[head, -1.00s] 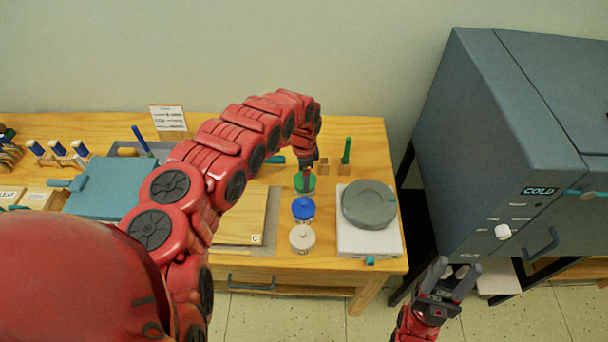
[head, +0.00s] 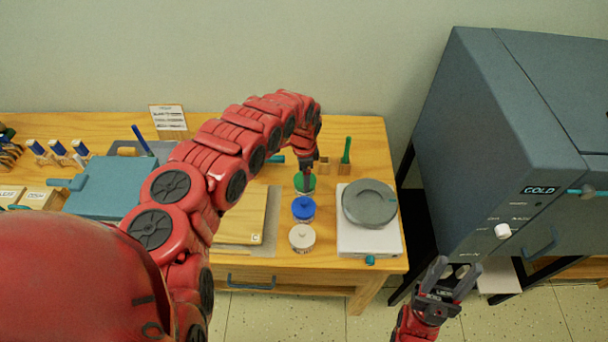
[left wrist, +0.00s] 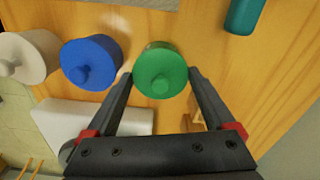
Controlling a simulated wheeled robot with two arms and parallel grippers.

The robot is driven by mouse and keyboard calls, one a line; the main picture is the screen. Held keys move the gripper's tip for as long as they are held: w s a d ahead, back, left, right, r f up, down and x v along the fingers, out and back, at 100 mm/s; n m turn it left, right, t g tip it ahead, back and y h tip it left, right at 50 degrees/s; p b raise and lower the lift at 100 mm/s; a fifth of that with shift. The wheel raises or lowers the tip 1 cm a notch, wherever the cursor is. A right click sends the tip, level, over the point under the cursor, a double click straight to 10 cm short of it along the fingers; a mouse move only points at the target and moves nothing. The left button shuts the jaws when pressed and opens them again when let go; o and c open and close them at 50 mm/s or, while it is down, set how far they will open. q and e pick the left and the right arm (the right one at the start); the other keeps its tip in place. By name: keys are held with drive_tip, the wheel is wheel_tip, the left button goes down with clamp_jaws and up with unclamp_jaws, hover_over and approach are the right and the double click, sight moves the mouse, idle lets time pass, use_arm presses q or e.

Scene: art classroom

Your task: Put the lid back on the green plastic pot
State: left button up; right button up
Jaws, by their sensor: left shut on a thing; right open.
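The green pot's lid (left wrist: 162,72), round with a small knob, sits between the fingertips of my left gripper (left wrist: 160,78) in the left wrist view. The fingers touch its rim from both sides. In the head view the green lid and pot (head: 305,184) show as one green patch under my left gripper (head: 306,170), at the table's right part. The pot's body is mostly hidden, so I cannot tell whether the lid rests on it. My right gripper (head: 447,280) is open and empty, in front of the table's right end.
A blue-lidded pot (head: 303,208) and a white-lidded pot (head: 301,238) stand in a row in front of the green one. A grey wheel on a white base (head: 345,240) is to the right. A wooden block with a green tool (head: 346,152) stands behind. A large grey kiln (head: 500,130) stands at right.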

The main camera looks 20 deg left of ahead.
idle(0.3)
use_arm(q)
drive_tip(key=o, duration=1)
drive_tip(key=shift+r, duration=0.1)
drive_tip(key=shift+r+p, duration=2.8)
drive_tip(key=shift+r, duration=0.6)
clamp_jaws()
drive_tip(key=shift+f, duration=0.3)
